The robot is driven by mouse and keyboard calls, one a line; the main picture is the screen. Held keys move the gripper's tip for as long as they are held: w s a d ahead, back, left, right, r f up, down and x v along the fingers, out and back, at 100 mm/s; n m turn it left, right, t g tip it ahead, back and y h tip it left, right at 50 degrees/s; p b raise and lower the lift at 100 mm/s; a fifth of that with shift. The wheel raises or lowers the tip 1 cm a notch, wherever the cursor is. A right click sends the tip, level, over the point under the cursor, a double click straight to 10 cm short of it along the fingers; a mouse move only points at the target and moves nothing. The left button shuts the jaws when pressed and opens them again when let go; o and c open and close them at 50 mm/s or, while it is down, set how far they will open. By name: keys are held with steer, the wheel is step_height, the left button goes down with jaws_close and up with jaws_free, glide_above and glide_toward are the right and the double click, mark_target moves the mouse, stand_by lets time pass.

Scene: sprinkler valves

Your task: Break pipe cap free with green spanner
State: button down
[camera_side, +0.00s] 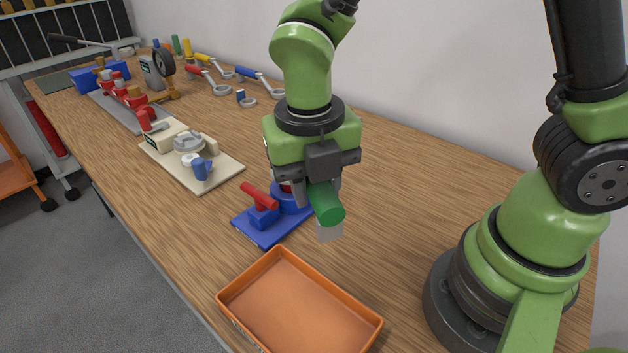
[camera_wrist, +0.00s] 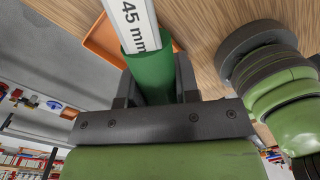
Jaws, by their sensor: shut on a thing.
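My gripper (camera_side: 319,196) points down and is shut on the green handle of the spanner (camera_side: 327,208). In the wrist view the green handle (camera_wrist: 152,78) lies between the fingers, with a white "45 mm" tag (camera_wrist: 137,20) at its end. The handle's end faces the side camera; the spanner's head is hidden behind the gripper. Just left of my gripper is a blue fixture (camera_side: 262,233) with a red lever-like bar (camera_side: 260,197) and a round blue part (camera_side: 288,203), partly covered by the gripper. I cannot tell which part is the pipe cap, or whether the spanner touches it.
An orange tray (camera_side: 298,303) stands empty in front of the fixture. A cream board (camera_side: 222,172) with valve parts lies to the left. Farther back are a grey plate with red valves (camera_side: 133,98) and spanners with red, yellow and blue handles (camera_side: 259,77). Bare wood lies right of my gripper.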

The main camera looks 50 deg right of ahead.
steer(key=shift+d+f, duration=0.15)
steer(key=shift+f, duration=1.85)
steer(key=shift+s+d+r+n, duration=0.25)
steer(key=shift+d+r+n, duration=0.2)
steer(key=shift+r, duration=0.25)
steer(key=shift+s+d+r+n, duration=0.2)
steer(key=shift+d+r+n, duration=0.2)
steer(key=shift+r, duration=0.25)
steer(key=shift+s+d+r+n, duration=0.25)
steer(key=shift+d+r+n, duration=0.15)
steer(key=shift+r, duration=0.3)
